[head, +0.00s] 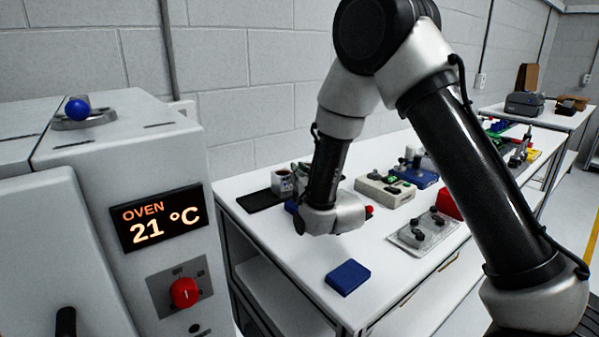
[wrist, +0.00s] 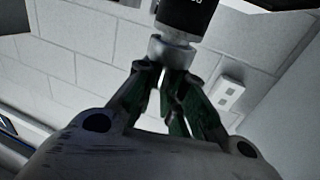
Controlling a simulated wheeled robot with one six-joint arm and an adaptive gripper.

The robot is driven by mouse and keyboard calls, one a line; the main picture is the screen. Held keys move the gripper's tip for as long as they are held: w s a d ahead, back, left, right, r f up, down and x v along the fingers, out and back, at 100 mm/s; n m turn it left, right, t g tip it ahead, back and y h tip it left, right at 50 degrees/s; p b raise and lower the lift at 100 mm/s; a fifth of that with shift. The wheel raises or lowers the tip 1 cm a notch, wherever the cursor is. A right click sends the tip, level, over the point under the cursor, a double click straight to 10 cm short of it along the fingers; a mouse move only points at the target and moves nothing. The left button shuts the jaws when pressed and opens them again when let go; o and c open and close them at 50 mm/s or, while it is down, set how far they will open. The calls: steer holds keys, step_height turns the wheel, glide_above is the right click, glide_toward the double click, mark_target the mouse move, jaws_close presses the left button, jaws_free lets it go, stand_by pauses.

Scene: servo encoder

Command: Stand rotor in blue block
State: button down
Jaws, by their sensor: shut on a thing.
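In the wrist view my gripper (wrist: 172,88) is shut on a dark cylinder with a pale grey collar, which looks like the rotor (wrist: 184,14); its far end is cut off by the frame. In the head view my wrist hides the fingers and the held part. A plain blue block (head: 348,278) lies on the white table near its front left corner. A blue fixture (head: 424,178) with dark and grey round parts stands farther back. I cannot tell which of the two the task names.
A beige device (head: 385,191) with green lights and a pale plate (head: 423,232) with dark knobs stand right of my wrist. A red block (head: 449,203) is beside the plate. A mug (head: 282,182) and black mat (head: 261,200) lie behind. The oven (head: 130,220) stands left. Table around the plain blue block is clear.

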steer(key=shift+f, duration=0.25)
steer(key=c, duration=1.4)
jaws_free()
steer(key=shift+c, duration=0.2)
steer(key=shift+o, duration=0.5)
steer(key=shift+f, duration=0.1)
steer(key=shift+o, duration=1.2)
steer(key=shift+r, duration=3.25)
